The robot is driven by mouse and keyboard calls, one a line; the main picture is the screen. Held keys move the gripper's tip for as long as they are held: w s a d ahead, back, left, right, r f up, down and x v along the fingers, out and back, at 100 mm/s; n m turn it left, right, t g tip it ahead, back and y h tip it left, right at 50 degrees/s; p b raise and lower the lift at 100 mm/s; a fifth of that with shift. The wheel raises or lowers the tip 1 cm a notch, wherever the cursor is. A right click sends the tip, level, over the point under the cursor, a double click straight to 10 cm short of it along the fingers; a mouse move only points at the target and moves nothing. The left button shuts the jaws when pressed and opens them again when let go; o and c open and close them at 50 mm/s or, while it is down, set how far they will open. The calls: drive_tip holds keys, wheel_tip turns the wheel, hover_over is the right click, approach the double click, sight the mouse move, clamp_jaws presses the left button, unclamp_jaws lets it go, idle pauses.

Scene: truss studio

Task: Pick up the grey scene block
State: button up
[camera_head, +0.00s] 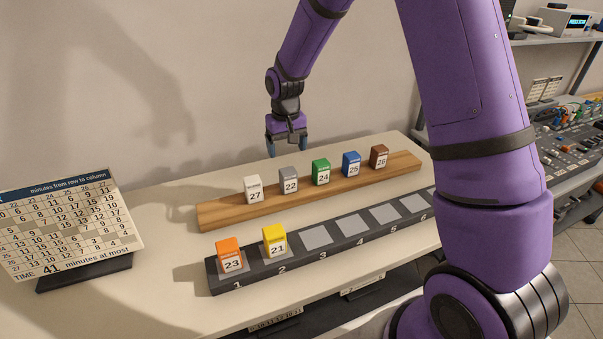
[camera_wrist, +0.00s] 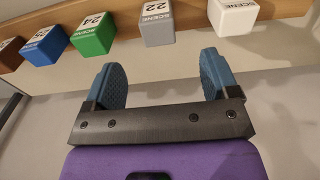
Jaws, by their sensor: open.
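The grey scene block (camera_head: 289,181), marked 22, stands on the wooden rail between the white block and the green block. In the wrist view the grey block (camera_wrist: 157,25) lies ahead of the fingers, roughly in line with the gap between them. My gripper (camera_head: 287,149) hangs behind and above the rail, near the grey block but apart from it. In the wrist view my gripper (camera_wrist: 163,78) shows its two blue fingers spread wide with nothing between them.
The wooden rail (camera_head: 225,217) also holds the white block (camera_head: 254,189), green block (camera_head: 320,172), blue block (camera_head: 351,164) and brown block (camera_head: 379,156). The dark numbered rack (camera_head: 300,263) in front holds the orange block (camera_head: 230,255) and yellow block (camera_head: 274,241). A calendar-like chart (camera_head: 70,222) stands left.

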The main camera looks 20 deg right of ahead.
sight(288, 179)
drive_tip(key=shift+w+d+f, duration=0.2)
drive_tip(key=shift+w+f, duration=0.05)
drive_tip(key=shift+f, duration=0.25)
drive_tip(key=shift+w+d+f, duration=0.15)
drive_tip(key=shift+w+f, duration=0.1)
drive_tip(key=shift+f, duration=0.25)
wheel_tip(288, 179, down, 5)
drive_tip(key=shift+d+f, duration=0.1)
drive_tip(key=shift+a+f, duration=0.15)
drive_tip(key=shift+f, duration=1.2)
drive_tip(key=shift+a+f, duration=0.1)
drive_tip(key=shift+f, duration=1.25)
drive_tip(key=shift+c, duration=0.5)
drive_tip(key=c, duration=0.9)
